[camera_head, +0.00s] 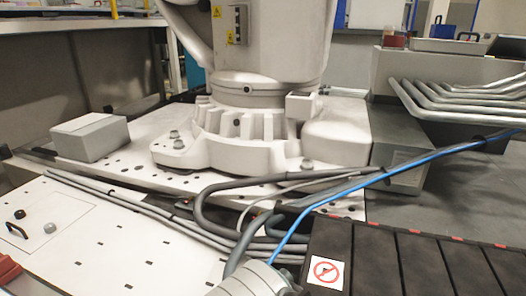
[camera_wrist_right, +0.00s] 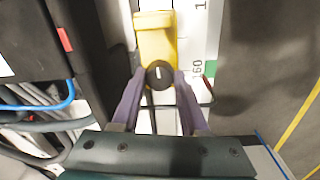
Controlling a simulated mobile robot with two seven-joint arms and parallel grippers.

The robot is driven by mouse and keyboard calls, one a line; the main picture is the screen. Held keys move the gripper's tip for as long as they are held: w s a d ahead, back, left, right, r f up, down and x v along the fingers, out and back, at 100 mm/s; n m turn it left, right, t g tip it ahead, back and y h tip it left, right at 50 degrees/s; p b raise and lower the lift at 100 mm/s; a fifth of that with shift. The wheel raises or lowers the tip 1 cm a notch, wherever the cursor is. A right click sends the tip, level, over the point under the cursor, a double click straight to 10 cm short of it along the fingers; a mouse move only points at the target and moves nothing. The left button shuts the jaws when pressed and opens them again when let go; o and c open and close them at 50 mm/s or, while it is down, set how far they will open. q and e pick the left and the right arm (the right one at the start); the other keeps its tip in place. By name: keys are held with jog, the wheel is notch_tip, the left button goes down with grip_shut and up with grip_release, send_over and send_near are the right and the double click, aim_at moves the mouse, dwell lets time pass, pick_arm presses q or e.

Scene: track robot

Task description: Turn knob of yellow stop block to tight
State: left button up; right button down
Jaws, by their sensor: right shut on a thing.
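The yellow stop block (camera_wrist_right: 156,38) shows in the right wrist view at the upper middle, beside a white scale with printed numbers. Its round black knob (camera_wrist_right: 160,75) with a white mark faces the camera at the block's near end. My right gripper (camera_wrist_right: 161,80) has its two purple fingers on either side of the knob and is shut on it. The white mark on the knob points roughly up in the picture. The stop block and both grippers are out of the head view.
The head view shows a large white robot base (camera_head: 260,130) on a white plate, a grey box (camera_head: 90,137), grey cables and a blue hose (camera_head: 345,187). Dark slatted panels (camera_head: 400,255) lie at the lower right. Bent metal pipes (camera_head: 450,100) jut out at the right.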

dwell(0.4)
jog(key=shift+c, duration=2.1)
grip_release()
notch_tip(320, 180, up, 10)
jog(key=p, duration=0.8)
jog(key=shift+s+a+p, duration=0.15)
jog(key=shift+s+p, duration=0.05)
jog(key=shift+p, duration=0.15)
